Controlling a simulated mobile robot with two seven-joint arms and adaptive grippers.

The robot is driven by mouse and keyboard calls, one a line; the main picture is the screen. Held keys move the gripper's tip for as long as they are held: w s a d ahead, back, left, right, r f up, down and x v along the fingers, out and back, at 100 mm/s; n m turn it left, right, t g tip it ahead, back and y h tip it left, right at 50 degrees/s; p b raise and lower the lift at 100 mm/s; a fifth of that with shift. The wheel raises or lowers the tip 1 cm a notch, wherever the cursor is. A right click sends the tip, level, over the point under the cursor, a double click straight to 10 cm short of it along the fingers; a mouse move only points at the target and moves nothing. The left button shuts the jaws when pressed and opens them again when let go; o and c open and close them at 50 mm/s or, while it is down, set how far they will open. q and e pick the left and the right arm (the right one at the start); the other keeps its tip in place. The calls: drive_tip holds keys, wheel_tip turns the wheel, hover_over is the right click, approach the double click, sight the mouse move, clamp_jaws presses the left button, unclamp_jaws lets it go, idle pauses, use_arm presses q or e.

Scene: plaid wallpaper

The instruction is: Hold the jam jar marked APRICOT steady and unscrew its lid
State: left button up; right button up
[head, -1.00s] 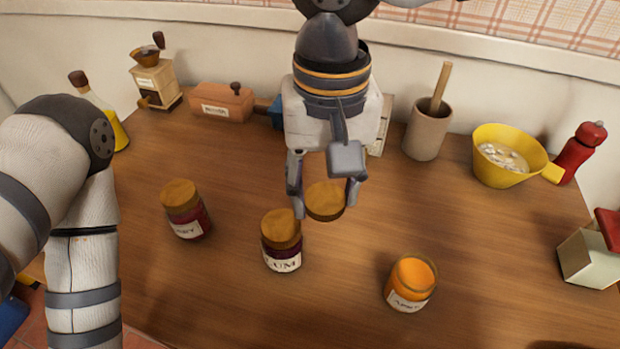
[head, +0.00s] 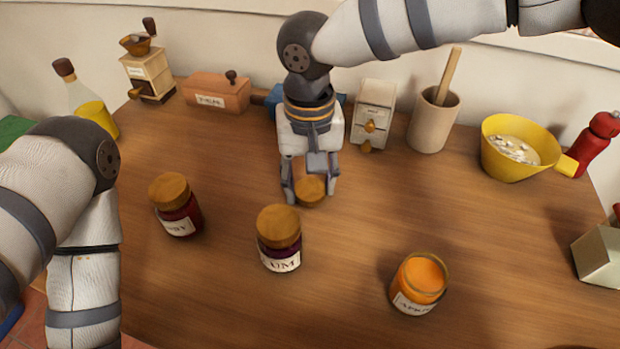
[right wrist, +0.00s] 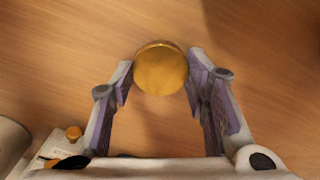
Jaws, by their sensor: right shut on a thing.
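The jar of orange jam (head: 418,284), its label partly readable as "APRI", stands upright and open at the front right of the wooden table, without a lid. My right gripper (head: 310,189) is shut on a round golden-brown lid (head: 311,193), behind the plum jar and well away from the apricot jar. The lid also shows between the fingertips in the right wrist view (right wrist: 161,70). I cannot tell whether it touches the table. My left arm (head: 85,265) comes in at the left; its gripper is out of view.
A lidded jar ending in "UM" (head: 280,255) and a lidded dark red jar (head: 177,219) stand left of the apricot jar. A small drawer box (head: 373,110), mortar (head: 432,125) and yellow pan (head: 497,165) stand behind. The right middle table is clear.

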sight(310, 188)
drive_tip(key=shift+f, duration=0.15)
drive_tip(key=o, duration=1.3)
drive_tip(key=shift+c, duration=0.2)
wheel_tip(310, 188, up, 12)
